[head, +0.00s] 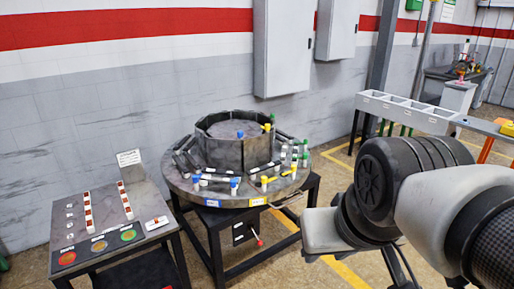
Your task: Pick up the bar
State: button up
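Several bar-like pieces lie on the round grey furnace table (218,201), around its raised drum. One dark bar with pale bands (220,179) lies at the front. Dark bars (187,160) lie at the left, and a yellow bar (271,178) lies at the front right. I cannot tell which one is the task's bar. My arm reaches in from the right, and its pale grey end, with my gripper (312,258), is to the right of the round table, apart from the bars. The fingers are too small and dark to show whether they are open.
Blue-, yellow- and green-capped cylinders stand around the table rim. A control desk (150,195) with coloured buttons stands at the left. A white compartment rack (405,108) is behind my arm. Grey cabinets (283,45) hang on the wall. Yellow lines mark the floor.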

aim_at(262, 168)
jog(key=i+l+u, duration=0.3)
jog(key=i+l, duration=0.4)
jog(key=i, duration=0.4)
jog(key=i+l+u, duration=0.35)
jog(key=i+l, duration=0.6)
jog(key=i, duration=0.1)
